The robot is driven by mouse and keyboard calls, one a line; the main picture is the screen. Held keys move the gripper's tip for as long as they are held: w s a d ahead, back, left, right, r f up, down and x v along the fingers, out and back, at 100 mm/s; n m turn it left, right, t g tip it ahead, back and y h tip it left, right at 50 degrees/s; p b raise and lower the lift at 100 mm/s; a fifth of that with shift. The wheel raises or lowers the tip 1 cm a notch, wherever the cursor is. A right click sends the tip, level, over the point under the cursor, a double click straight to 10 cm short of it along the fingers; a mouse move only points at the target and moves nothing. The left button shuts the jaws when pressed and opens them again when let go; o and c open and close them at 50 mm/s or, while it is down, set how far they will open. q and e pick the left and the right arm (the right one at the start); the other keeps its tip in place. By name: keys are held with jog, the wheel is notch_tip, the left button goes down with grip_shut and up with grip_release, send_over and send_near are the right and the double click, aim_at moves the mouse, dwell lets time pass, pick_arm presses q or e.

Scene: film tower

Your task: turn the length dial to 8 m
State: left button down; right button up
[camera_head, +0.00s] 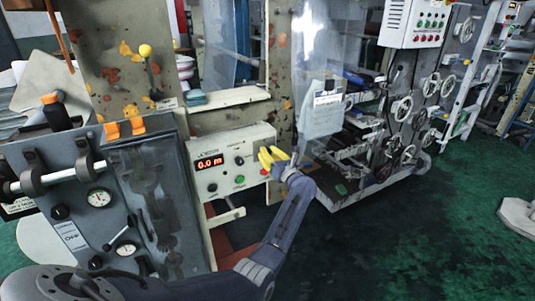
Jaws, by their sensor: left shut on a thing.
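The control panel (205,180) is a pale box with a red display (210,162) that reads 0.0 m. A small black knob (239,160) and a green button (239,180) show on its face, and another black knob (212,187) sits lower left. My left gripper (264,156), with yellow fingers, is at the panel's right part, to the right of the small black knob. It is shut on what seems to be the length dial, which its fingers hide. A red button (264,172) shows just below the fingers. My right gripper is not in view.
A grey machine (150,200) with gauges, levers and orange clips stands left of the panel. A yellow-knobbed lever (146,52) rises above it. A machine with several handwheels (403,108) stands to the right. Dark green floor (410,240) lies open at the lower right.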

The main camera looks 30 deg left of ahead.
pick_arm(q)
jog(key=shift+s+a+f, duration=0.1)
jog(key=shift+a+f, duration=0.05)
jog(key=shift+f, duration=0.15)
jog(key=c, duration=1.4)
grip_release()
jog(key=o, duration=0.4)
jog(key=shift+r, duration=0.15)
jog(key=v, duration=1.2)
jog(key=shift+o, duration=0.2)
